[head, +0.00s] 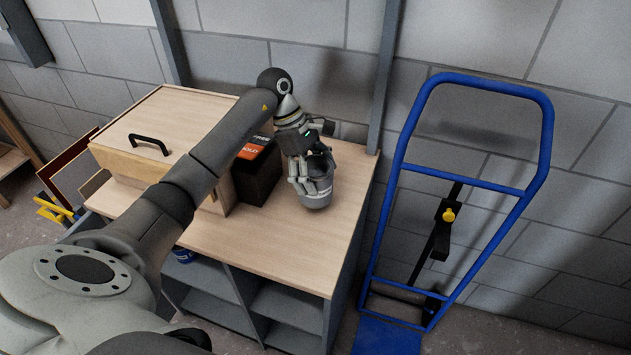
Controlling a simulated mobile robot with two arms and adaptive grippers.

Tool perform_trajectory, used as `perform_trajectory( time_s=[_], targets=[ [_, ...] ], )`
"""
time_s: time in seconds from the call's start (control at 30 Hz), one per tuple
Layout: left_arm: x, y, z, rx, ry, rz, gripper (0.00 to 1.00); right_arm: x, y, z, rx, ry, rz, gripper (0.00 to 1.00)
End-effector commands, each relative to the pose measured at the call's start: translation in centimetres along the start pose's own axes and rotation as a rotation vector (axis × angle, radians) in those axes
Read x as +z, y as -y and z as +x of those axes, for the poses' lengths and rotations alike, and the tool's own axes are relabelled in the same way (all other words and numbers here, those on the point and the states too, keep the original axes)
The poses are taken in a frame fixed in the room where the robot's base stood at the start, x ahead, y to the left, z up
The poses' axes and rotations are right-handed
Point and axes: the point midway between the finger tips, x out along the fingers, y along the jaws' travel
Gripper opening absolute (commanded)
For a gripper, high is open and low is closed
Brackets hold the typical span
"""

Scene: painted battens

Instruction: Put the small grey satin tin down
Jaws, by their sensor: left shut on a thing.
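The small grey satin tin (318,200) is in the head view, at the far right part of a wooden bench top (285,250). My left gripper (308,183) reaches over it from above and is shut on it. The fingers cover part of the tin's near left side and rim. The tin looks slightly tilted. I cannot tell whether its base touches the bench top. My right gripper is not in view.
A dark box with an orange label (256,150) stands just left of the tin. A wooden chest with a black handle (165,135) fills the bench's left. A blue trolley frame (548,140) stands to the right. The bench top's front is clear.

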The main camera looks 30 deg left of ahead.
Motion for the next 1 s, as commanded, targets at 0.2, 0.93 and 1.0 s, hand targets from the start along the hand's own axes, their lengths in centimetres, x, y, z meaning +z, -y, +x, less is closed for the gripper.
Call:
perform_trajectory(
  time_s=[0.2, 0.93, 1.0],
  targets=[
    [-0.9, -0.3, 1.9, -0.002, 0.004, -0.002, 0.33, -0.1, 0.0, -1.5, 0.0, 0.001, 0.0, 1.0],
    [-1.7, -0.4, 3.4, 0.0, 0.0, 0.0, 0.97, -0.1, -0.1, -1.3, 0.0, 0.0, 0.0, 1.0],
    [-1.7, -0.4, 3.4, 0.0, 0.0, 0.0, 0.97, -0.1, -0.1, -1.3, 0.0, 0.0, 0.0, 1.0]
  ],
)
